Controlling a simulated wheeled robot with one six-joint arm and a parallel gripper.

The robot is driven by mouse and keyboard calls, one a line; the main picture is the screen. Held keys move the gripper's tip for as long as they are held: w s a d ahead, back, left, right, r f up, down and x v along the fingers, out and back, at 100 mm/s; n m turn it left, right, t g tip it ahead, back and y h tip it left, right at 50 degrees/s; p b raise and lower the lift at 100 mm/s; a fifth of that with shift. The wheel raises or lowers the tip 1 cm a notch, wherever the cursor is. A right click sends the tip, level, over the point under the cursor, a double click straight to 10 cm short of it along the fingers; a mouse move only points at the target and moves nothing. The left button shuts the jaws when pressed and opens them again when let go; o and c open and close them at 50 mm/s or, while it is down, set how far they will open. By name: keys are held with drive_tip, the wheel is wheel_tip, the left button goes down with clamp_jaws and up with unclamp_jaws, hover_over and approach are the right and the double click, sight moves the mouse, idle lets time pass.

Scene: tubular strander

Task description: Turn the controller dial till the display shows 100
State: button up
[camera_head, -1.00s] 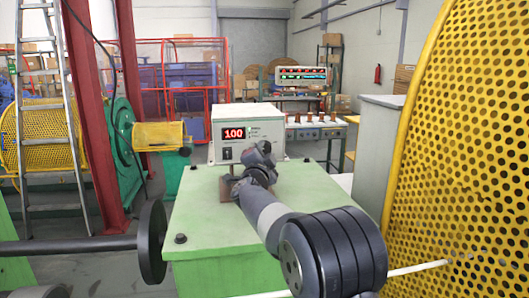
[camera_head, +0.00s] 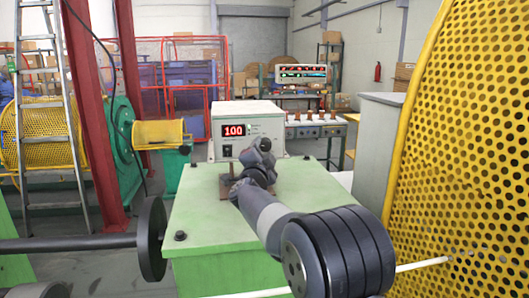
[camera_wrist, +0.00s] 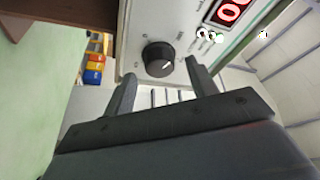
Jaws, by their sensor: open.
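The controller (camera_head: 230,112) is a pale box on the green cabinet, with a red lit display (camera_head: 233,130) that reads 100. In the wrist view, part of the display (camera_wrist: 232,10) shows at the top right, cut off by the edge. The black dial (camera_wrist: 158,59) with a white mark is on the panel below it. My gripper (camera_wrist: 160,69) is open and empty, its fingers apart on either side of the dial and a little short of it. In the head view, my wrist hides the dial and my fingers.
The green cabinet top (camera_head: 200,215) is mostly clear around the controller. A yellow perforated guard (camera_head: 470,140) stands close on the right. A dark disc on a shaft (camera_head: 151,238) is at the front left. A ladder (camera_head: 50,110) and red post stand further left.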

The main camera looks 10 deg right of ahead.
drive_tip(key=b+v, duration=0.1)
drive_tip(key=v, duration=0.8)
drive_tip(key=shift+s+b, duration=0.2)
drive_tip(key=shift+b, duration=0.15)
drive_tip(key=shift+w, duration=0.1)
drive_tip(key=p+x, duration=0.2)
drive_tip(key=x, duration=0.8)
drive_tip(key=shift+w+d, duration=0.1)
drive_tip(key=shift+w, duration=0.3)
drive_tip(key=shift+s, duration=0.1)
